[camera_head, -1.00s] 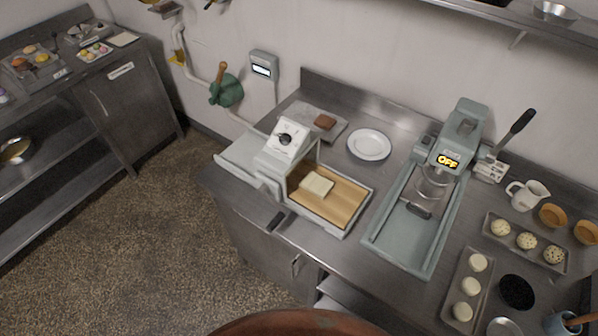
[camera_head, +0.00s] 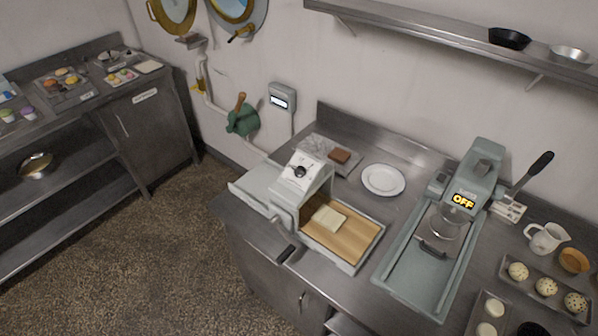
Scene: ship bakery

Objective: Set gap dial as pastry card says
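The gap dial (camera_head: 300,171) is a dark knob on the sloped white face of the dough sheeter (camera_head: 290,205). The markings around it are too small to read. A pale dough square (camera_head: 328,219) lies on the sheeter's wooden bed (camera_head: 343,240). I cannot single out the pastry card; a small card (camera_head: 145,96) is on the front of the left counter, its text not legible. Neither of my grippers is in view.
A green press (camera_head: 432,240) reading OFF, with a lever (camera_head: 535,166), stands right of the sheeter. A white plate (camera_head: 383,180) and a tray with a brown block (camera_head: 339,156) lie behind. Floor (camera_head: 150,250) is clear at the left.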

